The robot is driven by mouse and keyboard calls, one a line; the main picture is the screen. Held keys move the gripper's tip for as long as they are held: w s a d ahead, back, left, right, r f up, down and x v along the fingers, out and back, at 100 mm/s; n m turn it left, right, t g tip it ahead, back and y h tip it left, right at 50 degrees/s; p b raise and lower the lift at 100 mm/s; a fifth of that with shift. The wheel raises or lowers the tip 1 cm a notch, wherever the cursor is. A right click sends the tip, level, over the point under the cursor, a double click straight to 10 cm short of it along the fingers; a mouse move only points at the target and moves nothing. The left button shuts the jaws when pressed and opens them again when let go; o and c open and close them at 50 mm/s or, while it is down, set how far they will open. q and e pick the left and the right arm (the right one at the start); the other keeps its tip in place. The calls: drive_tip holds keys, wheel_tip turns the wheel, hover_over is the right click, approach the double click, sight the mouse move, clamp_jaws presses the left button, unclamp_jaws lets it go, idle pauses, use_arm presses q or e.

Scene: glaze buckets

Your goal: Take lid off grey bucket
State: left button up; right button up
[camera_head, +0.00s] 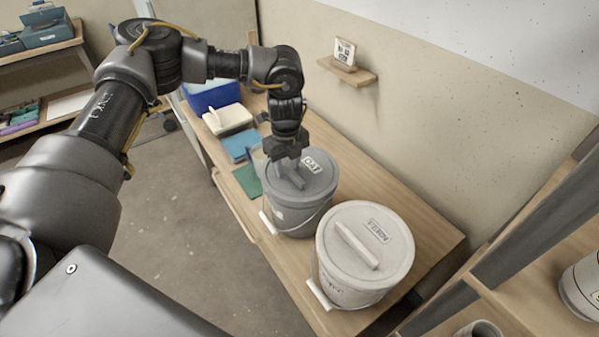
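The grey bucket (290,219) stands upright on the wooden table, with its grey lid (318,181) seated on top. The lid has a raised bar handle (294,180) and a white label. My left gripper (288,163) points down over the lid, with its fingers at the far end of the bar handle. The fingers overlap the handle in this view, so whether they grip it is hidden. My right gripper is not in view.
A cream bucket (345,291) with a cream lid (362,245) stands close in front of the grey bucket, to the right. Behind are a cream box (229,119) and blue (240,146) and green (246,181) flat pieces. The wall carries a small shelf (355,76). The table's right side (425,225) is bare.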

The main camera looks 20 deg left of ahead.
use_arm(q)
clamp_jaws()
drive_tip(key=shift+r, duration=0.15)
drive_tip(key=shift+r, duration=0.2)
wheel_tip(320, 180, up, 3)
drive_tip(key=shift+r+b, duration=0.1)
drive_tip(key=shift+b, duration=0.8)
drive_tip(key=s+a+r, duration=0.6)
drive_tip(key=s+r, duration=0.3)
drive_tip(key=s, duration=0.3)
drive_tip(key=shift+a+r+b, duration=0.3)
drive_tip(key=shift+a+b, duration=0.1)
